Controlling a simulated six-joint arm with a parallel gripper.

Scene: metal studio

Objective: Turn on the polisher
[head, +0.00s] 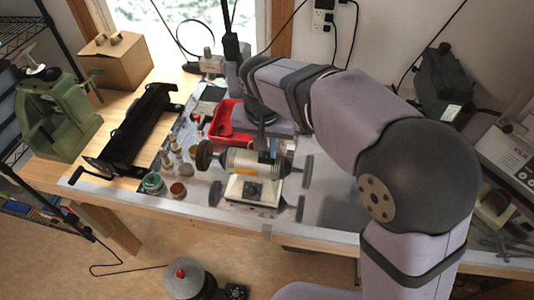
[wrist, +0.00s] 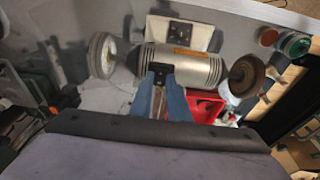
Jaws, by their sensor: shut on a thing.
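The polisher (head: 240,161) stands on the bench, a silver motor on a white base with a dark dial or switch panel (head: 252,190) on its front. It has a brown wheel (head: 204,154) on the left and a grey wheel (head: 308,171) on the right. In the wrist view the motor (wrist: 200,66) lies across the top, with the panel (wrist: 181,37) beyond it. My gripper (head: 268,153) is at the motor's rear upper side. Its blue fingers (wrist: 160,82) are close together, their dark tips over the motor body. The exact contact is hidden, and the switch setting is too small to read.
A red tray (head: 232,119) sits behind the polisher. Small jars (head: 154,183) and bottles stand to its left, then a black machine (head: 137,128) and a green machine (head: 58,114). The bench's front edge is close in front of the base.

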